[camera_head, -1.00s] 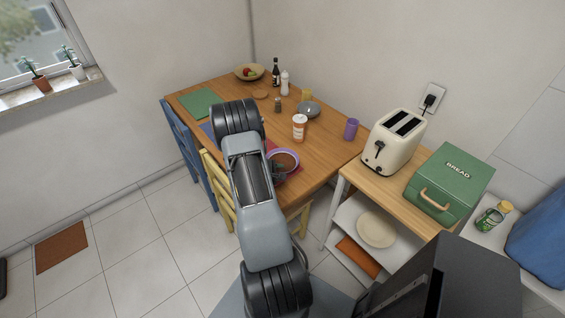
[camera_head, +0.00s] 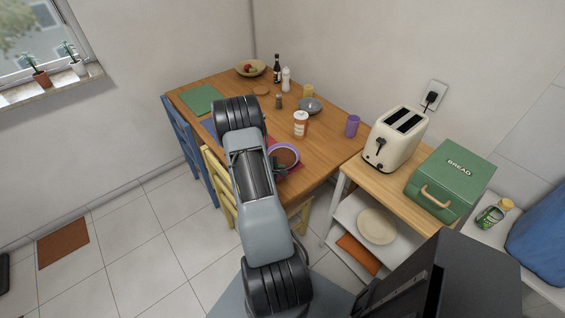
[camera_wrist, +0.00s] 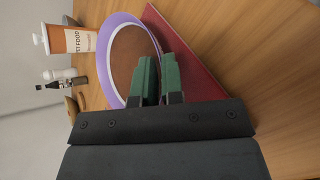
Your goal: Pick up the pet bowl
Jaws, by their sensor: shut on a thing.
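The pet bowl (camera_head: 284,153), with a purple and white rim and a brown inside, is at the near side of the wooden table. In the wrist view the bowl (camera_wrist: 127,52) stands in front of my gripper (camera_wrist: 157,72). The green fingers are close together over its near rim and shut on it. The fingers cover part of the rim. In the head view my arm hides the gripper and the bowl's left side. I cannot tell whether the bowl's bottom touches the mat.
A red mat (camera_wrist: 195,62) lies by the bowl. An orange and white pet food container (camera_head: 300,124) stands just behind it. A purple cup (camera_head: 352,126) and grey bowl (camera_head: 311,106) are farther off. Chairs (camera_head: 182,143) line the table's left. A toaster (camera_head: 395,138) is on the right.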

